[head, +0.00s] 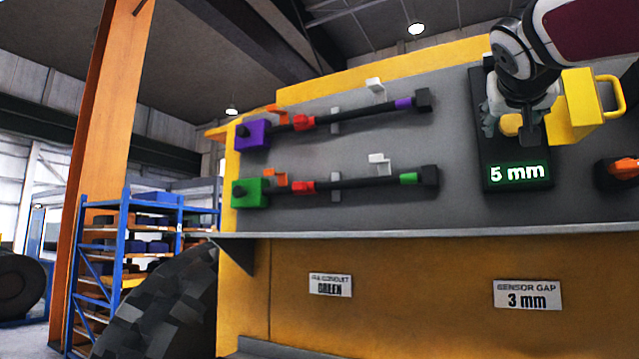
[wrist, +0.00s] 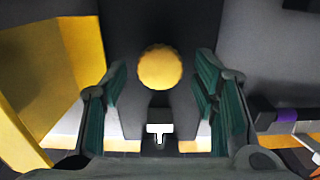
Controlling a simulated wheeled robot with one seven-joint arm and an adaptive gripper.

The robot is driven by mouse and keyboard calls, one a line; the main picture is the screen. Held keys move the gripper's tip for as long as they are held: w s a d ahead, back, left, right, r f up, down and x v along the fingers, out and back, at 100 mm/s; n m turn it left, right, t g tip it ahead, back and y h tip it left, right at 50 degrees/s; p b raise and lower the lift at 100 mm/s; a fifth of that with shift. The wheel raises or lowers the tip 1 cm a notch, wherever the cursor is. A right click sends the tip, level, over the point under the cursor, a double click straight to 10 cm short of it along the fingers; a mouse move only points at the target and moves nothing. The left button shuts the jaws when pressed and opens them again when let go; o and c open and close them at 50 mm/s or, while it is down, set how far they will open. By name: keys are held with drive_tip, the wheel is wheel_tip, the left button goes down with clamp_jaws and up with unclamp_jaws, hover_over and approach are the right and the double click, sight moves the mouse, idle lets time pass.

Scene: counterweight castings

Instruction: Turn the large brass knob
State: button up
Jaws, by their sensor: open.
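The large brass knob (wrist: 160,68) is a round, ridged yellow disc in the wrist view, ahead of and between the open fingers of my gripper (wrist: 160,95). The fingers do not appear to touch it. In the head view the knob (head: 511,125) is partly hidden behind my gripper (head: 520,118) on a dark panel (head: 490,160). A green display (head: 517,172) below it reads "5 mm". A plate (head: 527,295) on the yellow front reads "SENSOR GAP 3 mm".
A yellow box with a handle (head: 575,105) stands out just right of the knob and flanks my gripper's left in the wrist view. Purple (head: 252,134) and green (head: 250,192) connector blocks with dark rods are mounted left. A grey ledge (head: 400,234) runs below.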

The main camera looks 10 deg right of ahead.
drive_tip(key=c, duration=1.2)
drive_tip(key=shift+o, duration=0.2)
drive_tip(key=shift+b, duration=0.3)
